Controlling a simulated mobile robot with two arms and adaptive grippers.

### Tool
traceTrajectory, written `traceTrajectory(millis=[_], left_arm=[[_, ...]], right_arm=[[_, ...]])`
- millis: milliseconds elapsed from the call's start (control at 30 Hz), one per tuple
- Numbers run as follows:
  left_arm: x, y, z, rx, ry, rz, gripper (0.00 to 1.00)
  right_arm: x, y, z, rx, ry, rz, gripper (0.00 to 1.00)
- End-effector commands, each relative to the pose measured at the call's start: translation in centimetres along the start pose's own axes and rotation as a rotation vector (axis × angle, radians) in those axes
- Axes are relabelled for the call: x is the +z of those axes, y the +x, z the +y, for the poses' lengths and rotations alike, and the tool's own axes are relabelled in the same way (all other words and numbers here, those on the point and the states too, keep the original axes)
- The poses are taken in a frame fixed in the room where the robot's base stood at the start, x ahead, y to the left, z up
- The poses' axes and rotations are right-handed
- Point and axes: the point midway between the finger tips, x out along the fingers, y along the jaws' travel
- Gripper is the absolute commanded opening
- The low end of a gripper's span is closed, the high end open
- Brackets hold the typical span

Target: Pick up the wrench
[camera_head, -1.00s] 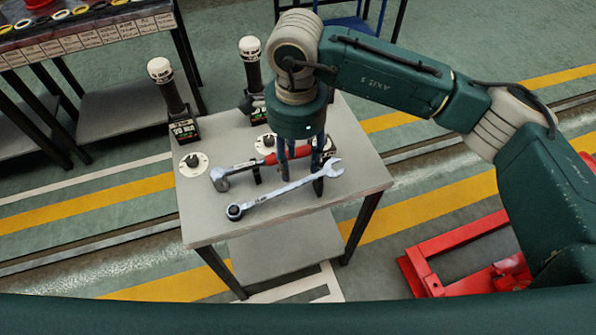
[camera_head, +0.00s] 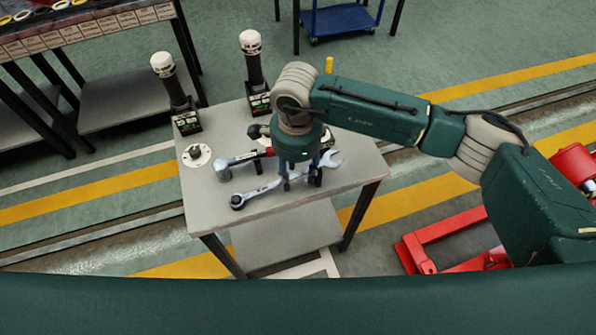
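The wrench (camera_head: 262,190) is a long silver combination wrench lying slanted near the front of a small grey table (camera_head: 215,215). Its ring end is at the left and its open jaw at the right. My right gripper (camera_head: 299,178) points down over the right half of the wrench. Its fingers look apart, with the wrench shaft at their tips; firm contact cannot be told. The gripper body hides part of the table behind it. My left gripper is not in view.
A red-handled hammer (camera_head: 226,170) lies just behind the wrench. Two white-topped dark devices (camera_head: 254,72) stand at the table's back edge. A round white disc (camera_head: 196,155) sits at the left. A red metal frame (camera_head: 418,252) is on the floor at the right.

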Motion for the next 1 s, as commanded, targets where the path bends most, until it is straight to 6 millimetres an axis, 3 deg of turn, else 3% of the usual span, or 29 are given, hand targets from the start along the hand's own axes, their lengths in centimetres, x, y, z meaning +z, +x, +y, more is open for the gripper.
traceTrajectory(millis=[33, 200, 733, 867, 1000], left_arm=[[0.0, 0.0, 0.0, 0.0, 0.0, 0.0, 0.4], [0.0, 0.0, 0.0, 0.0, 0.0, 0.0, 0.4], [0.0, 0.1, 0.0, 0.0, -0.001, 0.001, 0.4], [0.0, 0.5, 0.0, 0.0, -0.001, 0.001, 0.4], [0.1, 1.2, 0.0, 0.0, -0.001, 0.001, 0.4]], right_arm=[[0.0, 0.0, 0.0, 0.0, 0.0, 0.0, 0.31], [0.0, -0.1, 0.0, 0.0, 0.0, 0.0, 0.0], [0.0, -0.6, -0.1, -0.002, 0.0, -0.002, 0.0], [0.0, -1.8, -0.2, -0.004, 0.001, -0.001, 0.0], [0.0, -4.4, -0.2, -0.008, -0.001, -0.001, 0.0]])
